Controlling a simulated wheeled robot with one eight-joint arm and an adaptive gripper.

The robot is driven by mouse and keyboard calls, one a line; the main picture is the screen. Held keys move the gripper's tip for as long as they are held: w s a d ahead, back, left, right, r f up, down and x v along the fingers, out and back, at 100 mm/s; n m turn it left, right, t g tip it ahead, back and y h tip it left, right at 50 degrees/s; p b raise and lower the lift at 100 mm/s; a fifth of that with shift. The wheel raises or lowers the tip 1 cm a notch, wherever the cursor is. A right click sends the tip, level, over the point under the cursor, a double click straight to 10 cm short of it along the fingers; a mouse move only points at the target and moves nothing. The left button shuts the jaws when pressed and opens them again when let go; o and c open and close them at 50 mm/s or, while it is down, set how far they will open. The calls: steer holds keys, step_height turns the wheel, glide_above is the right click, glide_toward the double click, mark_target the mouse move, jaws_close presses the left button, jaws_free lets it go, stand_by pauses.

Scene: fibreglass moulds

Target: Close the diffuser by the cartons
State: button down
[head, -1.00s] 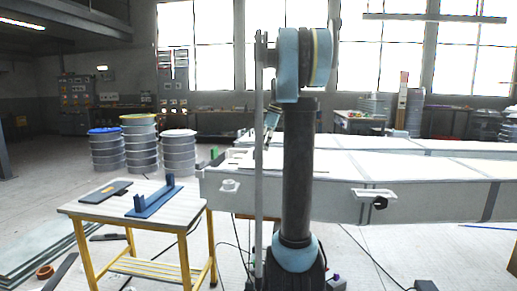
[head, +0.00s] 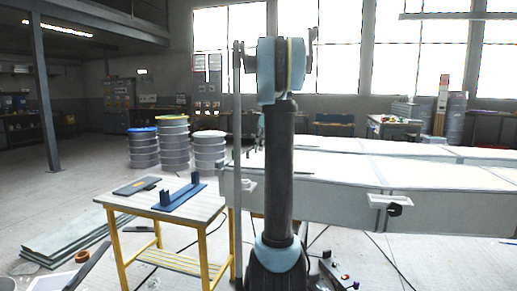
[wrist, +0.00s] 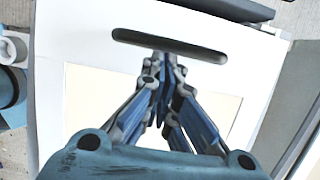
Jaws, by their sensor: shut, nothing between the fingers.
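I cannot make out a diffuser or cartons with certainty in either view. My gripper (wrist: 167,82) shows in the wrist view with its blue fingers drawn together and nothing between them. It is over a white panel (wrist: 85,30) with a long dark slot (wrist: 168,45) just beyond the fingertips. I cannot tell what this panel belongs to, or whether the fingers touch it. In the head view my own arm column stands in the middle and largely hides the gripper.
A yellow-legged table (head: 116,206) stands front left, bearing a blue bracket (head: 180,198) and a dark flat tool (head: 137,186). Stacked drums (head: 174,150) stand behind it. Long white moulds (head: 340,200) fill the right. Cables and flat sheets (head: 75,237) lie on the floor; open floor extends at left.

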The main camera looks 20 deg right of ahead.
steer(key=shift+a, duration=0.2)
steer(key=shift+d, duration=0.25)
steer(key=s+d, duration=0.1)
steer(key=s+d+r, duration=0.1)
steer(key=d, duration=0.1)
steer(key=shift+s+d+r, duration=0.1)
steer(key=shift+d+r, duration=0.05)
steer(key=shift+d, duration=0.15)
steer(key=v, duration=0.9)
steer(key=s+a+f+n, duration=0.4)
steer(key=s+a+n, duration=0.1)
steer(key=s+a, duration=0.25)
steer(key=s+a+f+n+h, duration=0.1)
steer(key=s+a+f+n, duration=0.2)
steer(key=s+f+n, duration=0.3)
steer(key=s+a+f+n+h, duration=0.1)
steer(key=s+a+f+n, duration=0.2)
steer(key=s+f+n, duration=0.4)
steer(key=s+a+f+n+h, duration=0.1)
steer(key=s+a+f+n, duration=0.2)
steer(key=s+f, duration=1.4)
steer(key=f+n, duration=0.1)
steer(key=n, duration=0.2)
steer(key=shift+s+f, duration=0.3)
steer(key=shift+s, duration=0.05)
